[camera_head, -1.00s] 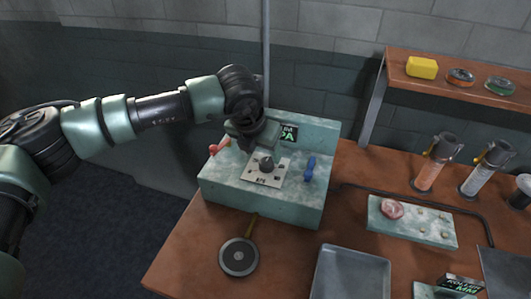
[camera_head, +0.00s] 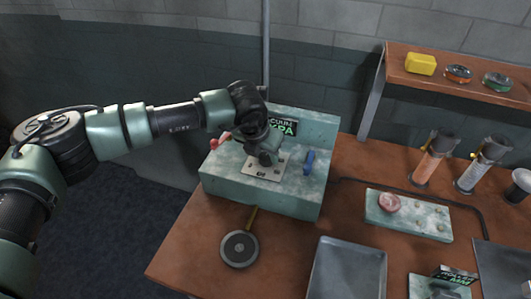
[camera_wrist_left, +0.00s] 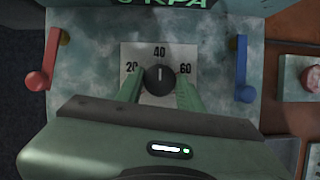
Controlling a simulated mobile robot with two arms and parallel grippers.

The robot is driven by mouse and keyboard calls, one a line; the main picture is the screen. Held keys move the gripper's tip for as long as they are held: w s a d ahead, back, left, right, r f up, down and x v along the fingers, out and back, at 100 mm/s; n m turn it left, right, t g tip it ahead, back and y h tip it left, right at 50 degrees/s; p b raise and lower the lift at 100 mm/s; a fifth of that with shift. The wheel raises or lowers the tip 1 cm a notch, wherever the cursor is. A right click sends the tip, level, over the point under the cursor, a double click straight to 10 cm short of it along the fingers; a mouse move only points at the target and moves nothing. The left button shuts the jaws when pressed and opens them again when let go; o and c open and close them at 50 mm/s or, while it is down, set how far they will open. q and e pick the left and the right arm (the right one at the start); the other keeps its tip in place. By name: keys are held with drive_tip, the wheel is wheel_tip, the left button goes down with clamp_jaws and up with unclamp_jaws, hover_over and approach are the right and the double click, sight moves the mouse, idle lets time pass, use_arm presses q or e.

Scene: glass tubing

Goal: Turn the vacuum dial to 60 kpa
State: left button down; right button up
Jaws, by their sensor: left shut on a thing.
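The vacuum dial is a dark round knob (camera_wrist_left: 159,79) on a pale plate (camera_wrist_left: 135,50) marked 20, 40 and 60 in the left wrist view. Its white mark points up, toward 40. My left gripper (camera_wrist_left: 160,92) has a finger on each side of the knob and is shut on it. In the head view my left gripper (camera_head: 266,158) hangs over the plate and hides the knob. The plate is on a green marbled box (camera_head: 225,178) with a KPA display (camera_head: 283,127). My right gripper is in neither view.
A red lever (camera_head: 221,139) and a blue lever (camera_head: 309,161) flank the dial plate. A round dark tool (camera_head: 239,249), a grey tray (camera_head: 347,275) and a marbled block (camera_head: 425,220) lie on the wooden table (camera_head: 190,240). A shelf (camera_head: 440,84) stands at the back right.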

use_arm(q)
drive_tip(key=shift+f+m+b, duration=0.15)
drive_tip(key=shift+m+b, duration=0.15)
drive_tip(key=shift+b, duration=0.4)
drive_tip(key=m+b, duration=0.2)
drive_tip(key=m+g+h+b, duration=0.1)
drive_tip(key=m+b, duration=0.1)
drive_tip(key=b, duration=0.1)
drive_tip(key=shift+w+a+m+h+b, duration=0.15)
drive_tip(key=shift+m+h+b, duration=0.15)
drive_tip(key=shift+b, duration=0.05)
drive_tip(key=m+g+b, duration=0.1)
drive_tip(key=m+b, duration=0.1)
drive_tip(key=m, duration=0.1)
drive_tip(key=shift+h, duration=0.3)
drive_tip(key=shift+w+r+m+g+b, duration=0.15)
drive_tip(key=shift+m+g, duration=0.25)
drive_tip(key=shift+m, duration=0.45)
drive_tip(key=shift+r+m+g+b, duration=0.15)
drive_tip(key=shift+m+g, duration=0.25)
drive_tip(key=shift+m, duration=0.45)
drive_tip(key=shift+f, duration=0.1)
drive_tip(key=c, duration=0.9)
unclamp_jaws()
